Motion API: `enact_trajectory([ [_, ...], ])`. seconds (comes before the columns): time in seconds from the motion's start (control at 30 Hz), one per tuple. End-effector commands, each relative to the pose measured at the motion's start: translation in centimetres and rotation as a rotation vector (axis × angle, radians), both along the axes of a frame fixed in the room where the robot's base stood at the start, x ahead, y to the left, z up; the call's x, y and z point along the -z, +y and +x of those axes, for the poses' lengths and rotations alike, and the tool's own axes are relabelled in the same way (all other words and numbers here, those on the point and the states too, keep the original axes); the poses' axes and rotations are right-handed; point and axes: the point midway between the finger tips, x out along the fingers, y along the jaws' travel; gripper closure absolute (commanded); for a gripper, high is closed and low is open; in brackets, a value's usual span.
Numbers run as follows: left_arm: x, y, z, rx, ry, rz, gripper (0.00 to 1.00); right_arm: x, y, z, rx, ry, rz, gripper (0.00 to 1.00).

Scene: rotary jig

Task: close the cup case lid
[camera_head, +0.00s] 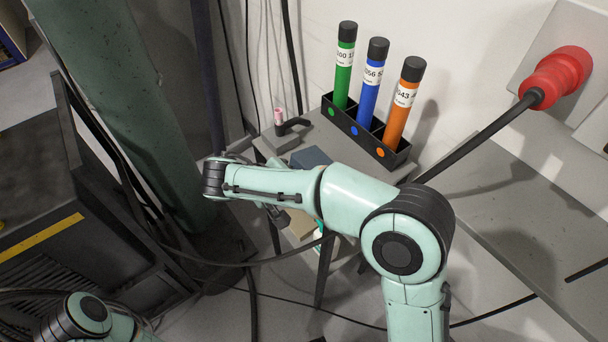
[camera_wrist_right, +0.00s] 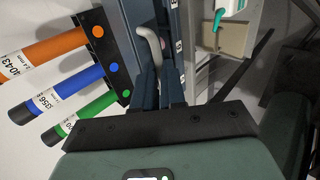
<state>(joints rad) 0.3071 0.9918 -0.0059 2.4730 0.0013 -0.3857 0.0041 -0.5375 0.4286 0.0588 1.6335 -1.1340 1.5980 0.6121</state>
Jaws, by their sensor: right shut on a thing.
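A dark blue-grey case, seemingly the cup case, shows in the head view as a flat blue-grey surface (camera_head: 311,157) on the grey table behind my right forearm. In the right wrist view, blue-grey parts (camera_wrist_right: 139,14) stand in front of the gripper, with a bent light-grey handle (camera_wrist_right: 151,42) beside them. Which part is the lid and how far it is open cannot be told. My right gripper (camera_wrist_right: 158,85) reaches to this handle and is shut on it; the exact contact is partly hidden. In the head view my right arm hides the gripper. My left gripper is out of view.
A black rack (camera_head: 372,138) holds green, blue and orange tubes upright behind the case. A small stand with a pink-topped part (camera_head: 279,118) is to its left. A tan block with a green-handled item (camera_wrist_right: 233,32) lies close by. A red plug (camera_head: 560,77) is on the wall.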

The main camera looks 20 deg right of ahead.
Motion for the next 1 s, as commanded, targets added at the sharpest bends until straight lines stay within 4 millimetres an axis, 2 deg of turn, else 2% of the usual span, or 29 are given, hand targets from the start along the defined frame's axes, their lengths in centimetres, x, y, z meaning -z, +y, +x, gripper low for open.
enact_trajectory([
  [0.03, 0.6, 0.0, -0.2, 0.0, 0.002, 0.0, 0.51, 1.0, 0.5, -0.2, -0.004, -0.006, -0.04, 1.0],
  [0.13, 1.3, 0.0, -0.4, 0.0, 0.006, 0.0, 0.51, 2.0, 0.9, -0.3, -0.004, -0.03, -0.123, 1.0],
  [0.37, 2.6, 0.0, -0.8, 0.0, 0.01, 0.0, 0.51, 3.9, 1.4, -0.5, 0.0, -0.036, -0.129, 1.0],
  [0.53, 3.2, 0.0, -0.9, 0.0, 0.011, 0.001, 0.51, 5.1, 1.7, -0.6, -0.004, -0.05, -0.2, 1.0],
  [1.0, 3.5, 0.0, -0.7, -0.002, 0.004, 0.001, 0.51, 5.8, 1.6, -0.6, 0.0, -0.063, -0.249, 1.0],
])
